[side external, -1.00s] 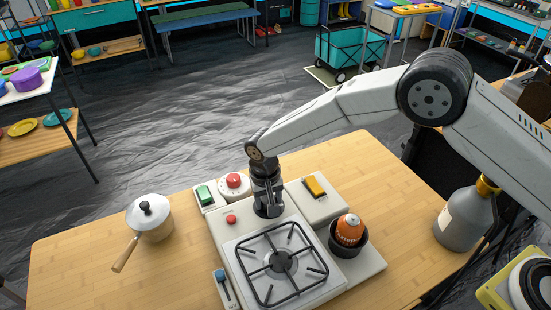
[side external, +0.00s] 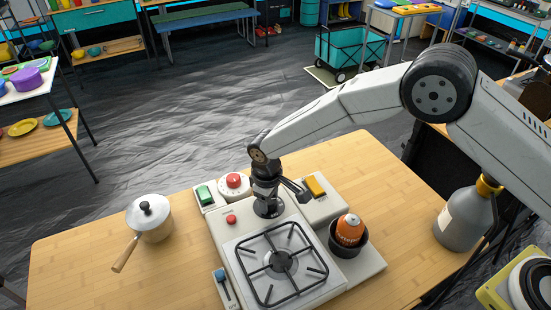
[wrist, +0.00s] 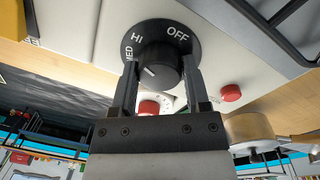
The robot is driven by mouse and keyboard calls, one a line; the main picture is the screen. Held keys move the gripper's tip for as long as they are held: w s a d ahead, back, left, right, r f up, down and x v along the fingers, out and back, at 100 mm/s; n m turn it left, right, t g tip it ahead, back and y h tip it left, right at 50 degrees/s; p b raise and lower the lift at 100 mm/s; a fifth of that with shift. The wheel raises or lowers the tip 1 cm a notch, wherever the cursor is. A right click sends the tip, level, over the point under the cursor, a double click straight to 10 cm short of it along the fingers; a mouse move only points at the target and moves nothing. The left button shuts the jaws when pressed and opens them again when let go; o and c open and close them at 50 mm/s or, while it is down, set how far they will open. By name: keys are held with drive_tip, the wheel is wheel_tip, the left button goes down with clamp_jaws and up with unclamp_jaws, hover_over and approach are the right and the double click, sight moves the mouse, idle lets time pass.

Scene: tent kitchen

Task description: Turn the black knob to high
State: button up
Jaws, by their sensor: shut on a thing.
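The black knob (wrist: 158,66) shows in the wrist view on a round black dial (wrist: 195,44). The dial has white labels MED at left, HI at upper left and OFF at upper right. A short white line lies on the lower left of the knob's face; I cannot tell exactly which label it lines up with. My gripper (wrist: 160,75) is shut on the knob, one finger on each side. In the side external view my gripper (side external: 267,203) points down at the back of the stove panel and mostly hides the knob.
The burner grate (side external: 283,263) is in front of my gripper. A red button (side external: 231,219), a green switch (side external: 204,194), a red-topped dial (side external: 233,181) and a yellow switch (side external: 315,186) are close around it. An orange canister (side external: 350,229) stands at right, a lidded pot (side external: 150,217) at left.

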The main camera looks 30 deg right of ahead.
idle(0.4)
drive_tip(key=o, duration=1.3)
drive_tip(key=shift+r, duration=0.1)
drive_tip(key=shift+s+a+r, duration=0.1)
drive_tip(key=shift+r, duration=1.8)
drive_tip(key=shift+s+a+r, duration=0.1)
drive_tip(key=shift+r, duration=1.8)
